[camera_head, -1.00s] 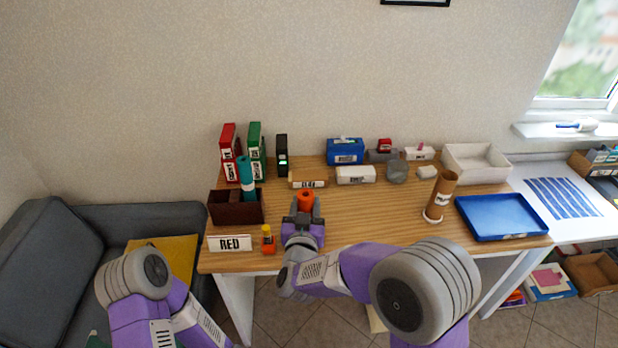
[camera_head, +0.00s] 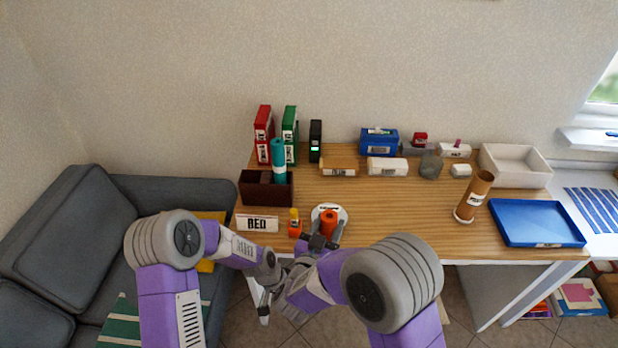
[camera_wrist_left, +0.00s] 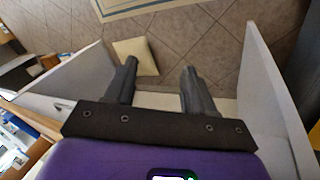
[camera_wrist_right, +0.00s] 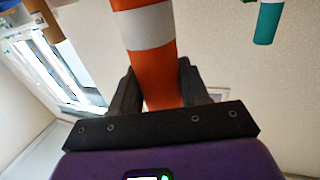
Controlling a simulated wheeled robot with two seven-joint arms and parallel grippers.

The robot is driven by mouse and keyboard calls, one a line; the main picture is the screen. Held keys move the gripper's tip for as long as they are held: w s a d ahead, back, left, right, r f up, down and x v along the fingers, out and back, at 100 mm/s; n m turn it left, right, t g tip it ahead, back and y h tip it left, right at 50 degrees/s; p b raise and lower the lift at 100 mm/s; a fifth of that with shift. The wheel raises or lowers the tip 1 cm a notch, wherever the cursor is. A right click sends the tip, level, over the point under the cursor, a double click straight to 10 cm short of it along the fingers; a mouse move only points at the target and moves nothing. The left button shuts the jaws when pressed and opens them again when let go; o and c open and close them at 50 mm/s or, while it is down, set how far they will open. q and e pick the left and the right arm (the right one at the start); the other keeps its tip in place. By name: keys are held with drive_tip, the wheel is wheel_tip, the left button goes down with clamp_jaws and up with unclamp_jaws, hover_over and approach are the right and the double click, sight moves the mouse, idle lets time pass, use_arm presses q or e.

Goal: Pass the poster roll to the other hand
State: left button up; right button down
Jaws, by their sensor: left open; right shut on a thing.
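The poster roll is an orange tube (camera_head: 329,222) with a white band. My right gripper (camera_head: 322,242) is shut on it near the table's front edge. In the right wrist view the orange tube (camera_wrist_right: 150,45) stands between the two fingers, its far end out of frame. My left gripper is open and empty; in its wrist view its fingers (camera_wrist_left: 160,75) are apart, with the floor beyond them. In the head view the left gripper is down by the front edge of the table, partly hidden by my arms, apart from the roll.
A white round base (camera_head: 342,212) shows behind the orange roll. A small orange bottle (camera_head: 295,226) and a RED sign (camera_head: 258,223) stand left of it. A teal roll (camera_head: 278,160) stands in a brown box (camera_head: 252,187). A brown tube (camera_head: 477,192) and blue tray (camera_head: 538,222) are right.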

use_arm(q)
drive_tip(key=w+r+m, duration=0.5)
drive_tip(key=w+r, duration=0.3)
drive_tip(key=r, duration=0.3)
wheel_tip(320, 180, up, 29)
drive_tip(key=m, duration=0.8)
hover_over(328, 213)
drive_tip(key=a, duration=0.5)
drive_tip(key=x, duration=1.1)
drive_tip(key=shift+s+d+f, duration=0.15)
drive_tip(key=shift+s+d, duration=0.05)
drive_tip(key=shift+d, duration=0.15)
drive_tip(key=shift+w, duration=0.15)
drive_tip(key=c, duration=0.8)
use_arm(e)
drive_tip(key=shift+c, duration=2.4)
unclamp_jaws()
